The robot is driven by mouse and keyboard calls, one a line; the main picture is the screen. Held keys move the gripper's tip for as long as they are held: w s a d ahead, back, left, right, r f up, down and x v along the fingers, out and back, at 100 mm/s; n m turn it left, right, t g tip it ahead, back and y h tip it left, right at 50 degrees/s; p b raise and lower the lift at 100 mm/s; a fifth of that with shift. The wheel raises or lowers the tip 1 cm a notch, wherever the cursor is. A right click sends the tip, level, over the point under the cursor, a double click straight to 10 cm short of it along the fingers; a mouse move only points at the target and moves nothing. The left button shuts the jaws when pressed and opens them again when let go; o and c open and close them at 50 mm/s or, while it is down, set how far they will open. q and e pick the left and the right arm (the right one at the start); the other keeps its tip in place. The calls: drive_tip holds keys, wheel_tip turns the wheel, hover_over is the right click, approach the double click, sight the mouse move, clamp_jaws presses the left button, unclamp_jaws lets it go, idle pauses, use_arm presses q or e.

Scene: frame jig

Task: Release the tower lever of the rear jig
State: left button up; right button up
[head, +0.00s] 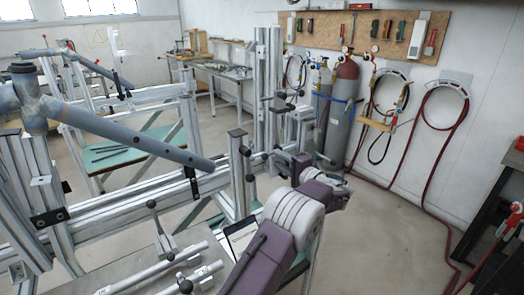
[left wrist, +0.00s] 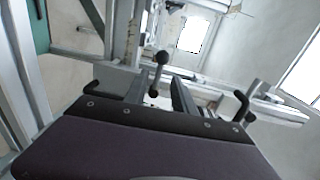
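The upright metal tower (head: 262,85) of the jig stands in the middle of the head view, with dark clamp parts low on it. My left gripper (head: 281,156), at the end of a purple arm, is close to the tower's lower part. In the left wrist view my left gripper (left wrist: 160,98) has its two fingers apart. A dark lever with a ball knob (left wrist: 160,58) shows in the gap between them, and I see no finger closed on it. In the head view that lever is too small or hidden to make out. My right gripper is not in view.
A grey-blue tube (head: 130,138) lies across the jig frame (head: 120,212) on the left. Gas cylinders (head: 342,112) stand by the wall behind. The floor at the right is mostly clear.

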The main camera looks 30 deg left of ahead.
sight(269, 154)
use_arm(q)
drive_tip(key=p+x, duration=0.1)
drive_tip(key=x, duration=0.8)
drive_tip(key=shift+s+f, duration=0.1)
clamp_jaws()
drive_tip(key=shift+f, duration=0.15)
idle(0.9)
